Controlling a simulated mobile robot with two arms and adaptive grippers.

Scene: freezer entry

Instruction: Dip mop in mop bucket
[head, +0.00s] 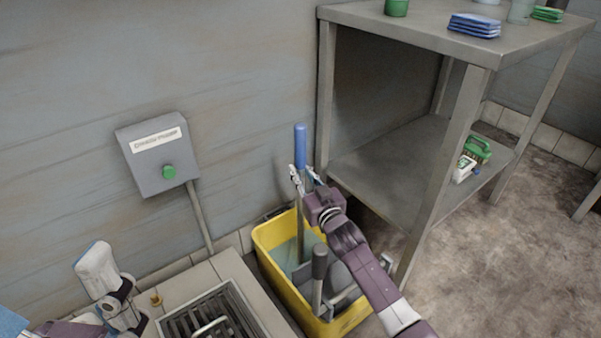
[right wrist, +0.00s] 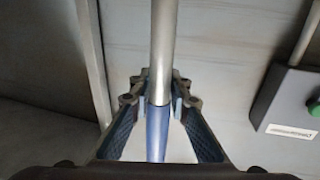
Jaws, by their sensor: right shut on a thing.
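The mop (head: 301,140) stands nearly upright, with a blue grip at the top and a grey pole below. Its pole runs down into the yellow mop bucket (head: 268,262), which holds bluish water; the mop head is hard to make out there. My right gripper (head: 304,180) is shut on the mop handle just below the blue top. In the right wrist view its fingers (right wrist: 157,100) close around the mop handle (right wrist: 162,45), where the grey pole meets the blue grip.
A grey wringer lever (head: 319,265) rises from the bucket. A metal shelf table (head: 400,22) stands right of it, carrying blue and green items. A floor drain grate (head: 222,318) lies left of the bucket. A wall box (head: 150,150) has a green button. Floor at right is clear.

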